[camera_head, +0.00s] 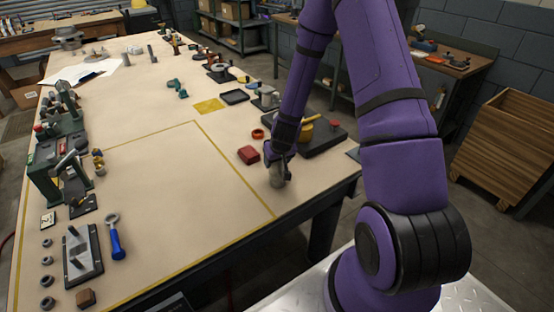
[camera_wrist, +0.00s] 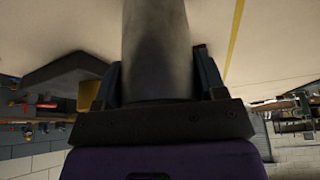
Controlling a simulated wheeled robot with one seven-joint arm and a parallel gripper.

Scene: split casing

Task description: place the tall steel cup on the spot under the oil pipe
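The tall steel cup (camera_head: 277,179) is a plain grey cylinder near the right edge of the workbench (camera_head: 170,190). It also fills the upper middle of the wrist view (camera_wrist: 157,45). My gripper (camera_head: 279,164) has a finger on each side of the cup and appears shut on it; the fingers (camera_wrist: 157,85) show left and right of it in the wrist view. I cannot tell whether the cup's base touches the bench. A green machine (camera_head: 45,178) with pipe-like parts stands at the left edge. I cannot pick out the oil pipe or its spot for certain.
A blue-handled tool (camera_head: 116,240) and a grey plate with posts (camera_head: 82,258) lie front left. The taped middle of the bench is clear.

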